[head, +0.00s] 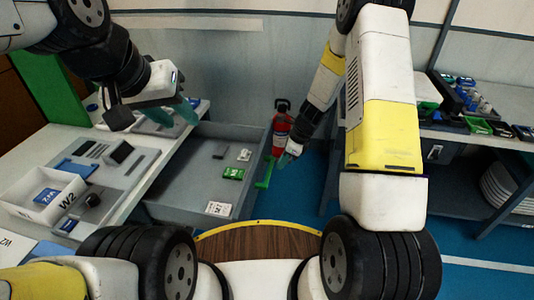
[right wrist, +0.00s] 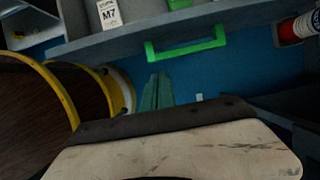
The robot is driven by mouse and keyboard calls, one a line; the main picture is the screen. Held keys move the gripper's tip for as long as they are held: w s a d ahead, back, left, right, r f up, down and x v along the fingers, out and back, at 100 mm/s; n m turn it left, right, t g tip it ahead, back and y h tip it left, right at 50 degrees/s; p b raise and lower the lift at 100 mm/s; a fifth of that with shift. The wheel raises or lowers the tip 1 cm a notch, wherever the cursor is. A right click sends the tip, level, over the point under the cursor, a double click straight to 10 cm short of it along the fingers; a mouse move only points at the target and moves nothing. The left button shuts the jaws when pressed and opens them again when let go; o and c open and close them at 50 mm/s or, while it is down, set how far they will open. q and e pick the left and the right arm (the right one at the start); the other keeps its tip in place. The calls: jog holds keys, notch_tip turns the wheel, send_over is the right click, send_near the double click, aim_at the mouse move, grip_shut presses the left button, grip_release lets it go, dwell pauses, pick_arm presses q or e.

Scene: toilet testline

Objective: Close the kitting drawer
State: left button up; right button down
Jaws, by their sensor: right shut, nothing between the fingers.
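The grey kitting drawer (head: 190,200) is pulled out from the workbench at left. It holds a few small items. Its green handle (head: 266,172) is on the drawer's right-hand outer face; in the right wrist view the handle (right wrist: 186,46) runs across the upper middle. My right gripper (head: 287,160) is shut and empty, just to the right of the handle. In the right wrist view its teal fingers (right wrist: 157,92) point towards the handle, with a small gap visible. My left gripper (head: 184,112) is above the bench by the drawer's far corner; its opening is unclear.
The workbench (head: 140,190) at left carries a white W2 bin (head: 45,197) and grey trays. A red fire extinguisher (head: 281,128) stands beyond the handle. Dark shelving (head: 480,155) stands at right. Blue floor (head: 300,195) shows right of the drawer.

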jog(key=a+f, duration=0.2)
jog(key=f, duration=0.1)
jog(key=w+a+f, duration=0.1)
jog(key=a+f, duration=0.3)
jog(key=f, duration=0.1)
jog(key=shift+w+a+f, duration=0.1)
jog(key=shift+w+f, duration=0.2)
jog(key=shift+f, duration=0.05)
jog(key=shift+w+a, duration=0.2)
jog(key=shift+a, duration=0.35)
